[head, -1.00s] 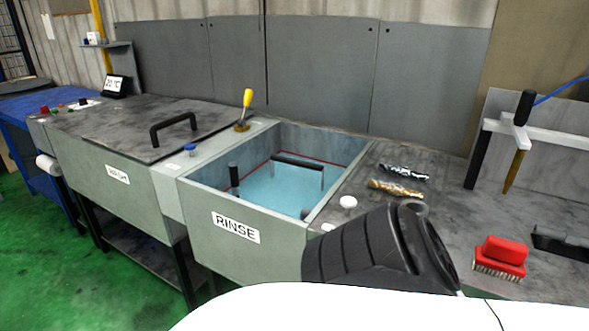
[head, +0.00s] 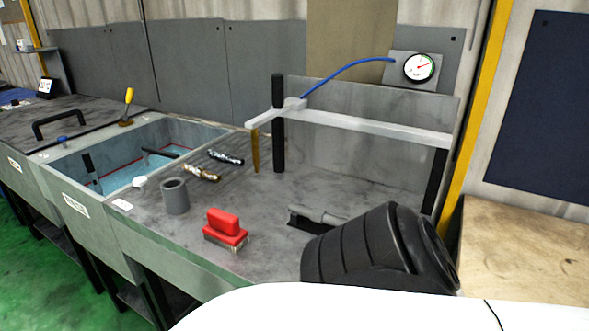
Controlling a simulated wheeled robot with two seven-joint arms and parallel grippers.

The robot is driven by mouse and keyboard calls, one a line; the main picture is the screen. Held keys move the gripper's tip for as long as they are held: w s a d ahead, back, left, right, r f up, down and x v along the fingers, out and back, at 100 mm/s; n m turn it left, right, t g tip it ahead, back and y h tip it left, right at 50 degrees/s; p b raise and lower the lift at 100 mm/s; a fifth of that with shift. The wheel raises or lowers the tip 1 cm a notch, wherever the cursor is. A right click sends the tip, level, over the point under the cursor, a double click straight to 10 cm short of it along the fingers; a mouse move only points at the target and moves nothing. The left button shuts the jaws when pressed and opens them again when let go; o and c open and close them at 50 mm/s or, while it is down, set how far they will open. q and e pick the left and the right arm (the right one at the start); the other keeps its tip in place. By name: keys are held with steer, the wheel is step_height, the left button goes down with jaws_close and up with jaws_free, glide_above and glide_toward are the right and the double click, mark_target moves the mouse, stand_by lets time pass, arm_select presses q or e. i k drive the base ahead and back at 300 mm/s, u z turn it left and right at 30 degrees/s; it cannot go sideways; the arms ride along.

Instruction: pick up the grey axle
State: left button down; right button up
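A grey axle (head: 318,214) lies on the grey worktop, along a dark holder (head: 302,221). Its right end is partly hidden behind a black ribbed part of my own body, so its full length cannot be seen. Neither of my grippers is in view.
Left of the axle are a red-handled brush (head: 226,224), a grey hollow cylinder (head: 175,197) and two shiny pieces, one gold (head: 200,173), one dark (head: 226,157). A white-armed frame (head: 360,125) stands behind, with a gauge (head: 419,67) above. The rinse basin (head: 110,178) is further left.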

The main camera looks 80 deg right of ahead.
mark_target(317, 215)
steer(key=k, duration=0.5)
steer(key=z, duration=0.85)
